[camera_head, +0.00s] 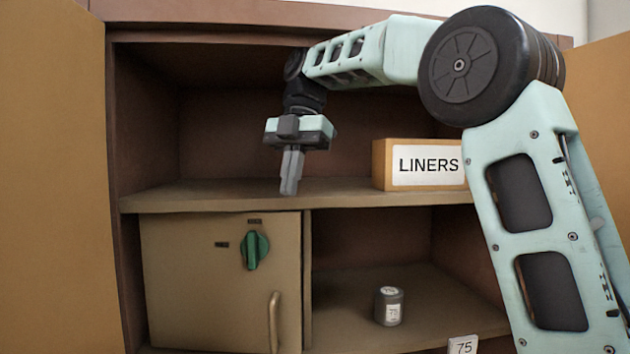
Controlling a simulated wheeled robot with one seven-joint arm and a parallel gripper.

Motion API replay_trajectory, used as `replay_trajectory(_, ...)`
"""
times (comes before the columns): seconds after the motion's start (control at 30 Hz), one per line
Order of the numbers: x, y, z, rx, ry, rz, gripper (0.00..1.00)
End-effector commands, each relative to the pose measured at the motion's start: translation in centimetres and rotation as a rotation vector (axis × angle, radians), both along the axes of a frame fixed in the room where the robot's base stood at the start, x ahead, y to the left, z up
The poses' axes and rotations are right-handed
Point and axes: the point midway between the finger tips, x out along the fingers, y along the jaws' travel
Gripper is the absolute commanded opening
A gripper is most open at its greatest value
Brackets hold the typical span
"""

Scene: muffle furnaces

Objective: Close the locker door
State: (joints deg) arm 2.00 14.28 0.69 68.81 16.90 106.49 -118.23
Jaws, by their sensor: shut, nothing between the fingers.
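A brown locker (210,200) stands in front of me with a middle shelf. A large tan door panel (50,180) stands swung open at the left, and another tan panel (600,110) shows at the right, partly hidden by my arm. Inside, at lower left, a small compartment door (190,300) with a green knob (254,251) and a vertical handle (274,322) looks shut. My gripper (289,188) points down with its fingers together, empty, in front of the upper opening near the shelf. It appears apart from both large panels.
A box labelled LINERS (385,165) sits on the shelf to the right of my gripper. A small grey labelled jar (389,306) stands in the lower right compartment. A tag reading 75 (463,345) is at the bottom edge. The upper left space is empty.

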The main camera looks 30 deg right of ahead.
Motion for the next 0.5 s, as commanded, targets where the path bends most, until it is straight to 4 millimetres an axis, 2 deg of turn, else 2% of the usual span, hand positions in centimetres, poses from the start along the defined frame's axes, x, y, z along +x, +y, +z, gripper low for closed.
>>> replay_trajectory(0.03, 0.8, -1.3, -0.5, 0.0, 0.003, -0.008, 0.0)
replay_trajectory(0.2, 2.8, -4.7, -0.4, -0.001, 0.002, -0.007, 0.0)
replay_trajectory(0.33, 3.9, -6.9, -0.3, -0.001, 0.003, -0.005, 0.0)
replay_trajectory(0.5, 4.9, -8.5, -0.1, 0.001, 0.003, -0.002, 0.0)
